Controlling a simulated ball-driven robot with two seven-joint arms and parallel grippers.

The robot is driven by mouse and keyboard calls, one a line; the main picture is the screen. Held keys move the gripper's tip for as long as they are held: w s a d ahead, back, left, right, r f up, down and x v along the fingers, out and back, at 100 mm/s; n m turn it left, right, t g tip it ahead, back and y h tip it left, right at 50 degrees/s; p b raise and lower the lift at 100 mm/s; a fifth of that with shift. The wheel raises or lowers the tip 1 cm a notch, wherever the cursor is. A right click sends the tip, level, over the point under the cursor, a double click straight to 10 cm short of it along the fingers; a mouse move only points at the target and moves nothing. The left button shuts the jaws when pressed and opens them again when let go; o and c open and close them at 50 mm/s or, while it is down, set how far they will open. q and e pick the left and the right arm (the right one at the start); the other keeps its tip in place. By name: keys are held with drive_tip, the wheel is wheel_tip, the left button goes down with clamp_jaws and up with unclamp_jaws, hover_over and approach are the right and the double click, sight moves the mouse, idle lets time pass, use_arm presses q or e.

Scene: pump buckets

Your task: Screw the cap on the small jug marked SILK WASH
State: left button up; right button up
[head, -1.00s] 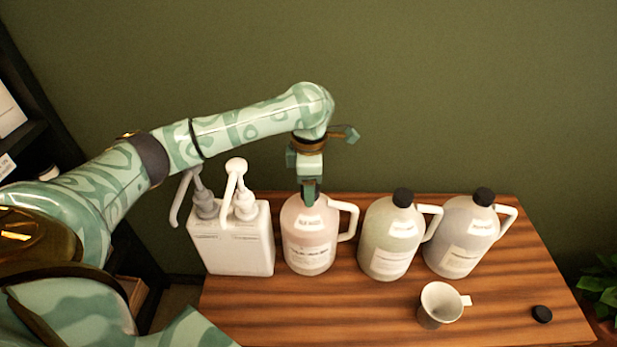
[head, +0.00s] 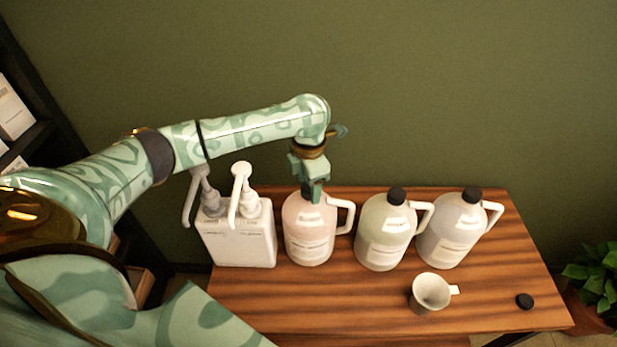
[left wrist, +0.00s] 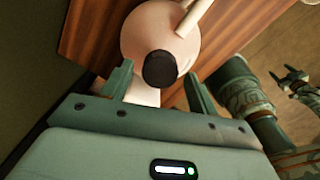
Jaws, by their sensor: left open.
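A pink jug (head: 309,238) with a white handle stands upright on the wooden table; its small label is too blurred to read surely. In the left wrist view a black cap (left wrist: 160,69) sits on the pink jug's neck (left wrist: 136,38); whether it is tight I cannot tell. My right gripper (left wrist: 292,80) shows small at the right of the wrist view.
A white container (head: 238,245) with two pumps stands left of the pink jug. A green jug (head: 384,235) and a grey jug (head: 452,233), both black-capped, stand right. A grey-white cup (head: 430,293) and a loose black cap (head: 525,301) are in front. The front left tabletop is clear.

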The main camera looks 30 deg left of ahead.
use_arm(q)
drive_tip(key=shift+n+p, duration=2.1)
drive_tip(key=shift+p, duration=0.25)
drive_tip(key=shift+c, duration=0.3)
drive_tip(key=c, duration=1)
drive_tip(key=m+b, duration=0.1)
drive_tip(key=m, duration=0.4)
drive_tip(key=shift+f+m, duration=0.1)
drive_tip(key=shift+m, duration=0.2)
drive_tip(key=o, duration=1.1)
